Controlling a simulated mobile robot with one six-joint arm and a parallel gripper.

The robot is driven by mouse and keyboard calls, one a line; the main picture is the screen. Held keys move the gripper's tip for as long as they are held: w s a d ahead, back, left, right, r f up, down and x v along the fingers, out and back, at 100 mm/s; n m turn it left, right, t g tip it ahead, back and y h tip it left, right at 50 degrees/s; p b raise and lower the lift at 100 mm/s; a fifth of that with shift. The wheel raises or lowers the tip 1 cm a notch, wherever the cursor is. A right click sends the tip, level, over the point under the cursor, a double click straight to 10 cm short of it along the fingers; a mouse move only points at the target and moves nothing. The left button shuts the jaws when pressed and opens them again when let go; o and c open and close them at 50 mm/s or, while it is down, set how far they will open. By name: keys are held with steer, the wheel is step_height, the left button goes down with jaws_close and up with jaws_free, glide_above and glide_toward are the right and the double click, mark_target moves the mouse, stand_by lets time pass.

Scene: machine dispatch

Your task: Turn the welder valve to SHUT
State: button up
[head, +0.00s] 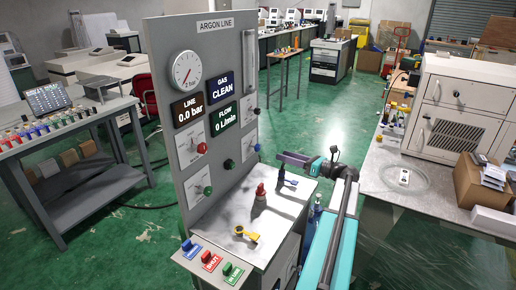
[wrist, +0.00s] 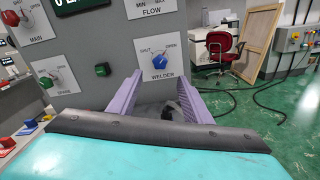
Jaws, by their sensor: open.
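The welder valve is a blue knob (wrist: 159,61) on a white plate marked SHUT at left, OPEN at right and WELDER below. It also shows on the panel's right side in the head view (head: 257,147). Which mark its pointer faces is too small to tell. My gripper (wrist: 157,82) is open and empty, with its two purple fingers spread below and to either side of the knob. In the head view my gripper (head: 292,160) is right of the panel, facing it, with a gap to the knob.
The grey ARGON LINE panel (head: 213,45) carries other knobs, including the MAIN red knob (head: 202,148) and a green knob (wrist: 102,69). Loose items, including a red-topped one (head: 260,191) and a yellow one (head: 246,234), stand on the ledge below my gripper.

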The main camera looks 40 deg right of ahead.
mark_target(259, 148)
steer(key=shift+w, duration=0.15)
steer(key=p+x, duration=0.3)
steer(key=x, duration=0.8)
steer(key=shift+w+a+r+p, duration=0.15)
steer(key=shift+w+p, duration=0.1)
steer(key=shift+p, duration=0.15)
steer(key=shift+x, duration=0.95)
steer(key=c, duration=1.1)
